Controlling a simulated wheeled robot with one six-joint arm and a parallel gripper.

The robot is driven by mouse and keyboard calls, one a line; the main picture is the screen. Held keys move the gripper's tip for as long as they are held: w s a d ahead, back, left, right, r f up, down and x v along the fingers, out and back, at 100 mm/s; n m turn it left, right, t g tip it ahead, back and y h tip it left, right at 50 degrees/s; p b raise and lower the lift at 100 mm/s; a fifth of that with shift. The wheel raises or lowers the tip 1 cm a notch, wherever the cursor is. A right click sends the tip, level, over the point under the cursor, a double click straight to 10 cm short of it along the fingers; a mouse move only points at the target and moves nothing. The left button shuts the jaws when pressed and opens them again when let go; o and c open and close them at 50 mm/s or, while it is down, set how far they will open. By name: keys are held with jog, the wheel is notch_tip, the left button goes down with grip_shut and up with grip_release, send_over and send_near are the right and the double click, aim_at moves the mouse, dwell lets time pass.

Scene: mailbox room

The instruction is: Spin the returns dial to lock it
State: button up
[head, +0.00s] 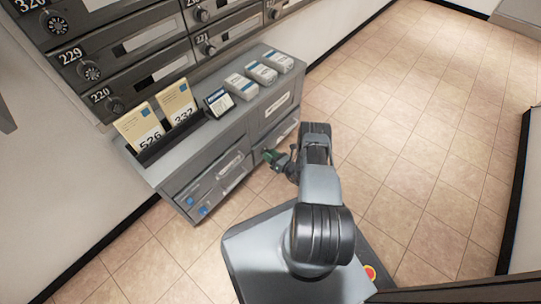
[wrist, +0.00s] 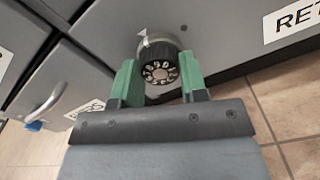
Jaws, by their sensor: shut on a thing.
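The returns dial (wrist: 160,70) is a round black knob with pale digits on its face, on a grey cabinet front in the wrist view. A small pale pointer (wrist: 144,38) sits at its upper left. My gripper (wrist: 160,75) has green fingers, one on each side of the dial, shut on it. Part of a label reading "RET" (wrist: 296,19) shows at the upper right. In the head view my gripper (head: 272,157) is at the cabinet's front, and the dial is hidden there.
The grey cabinet (head: 172,176) has cards, a small sign and several white stacks on top. Numbered mailboxes (head: 130,46) with dials stand behind it. A drawer handle (wrist: 46,104) is left of my gripper. Tiled floor (head: 400,130) is clear to the right.

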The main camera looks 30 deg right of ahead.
jog(key=shift+m, duration=0.9)
jog(key=o, duration=0.9)
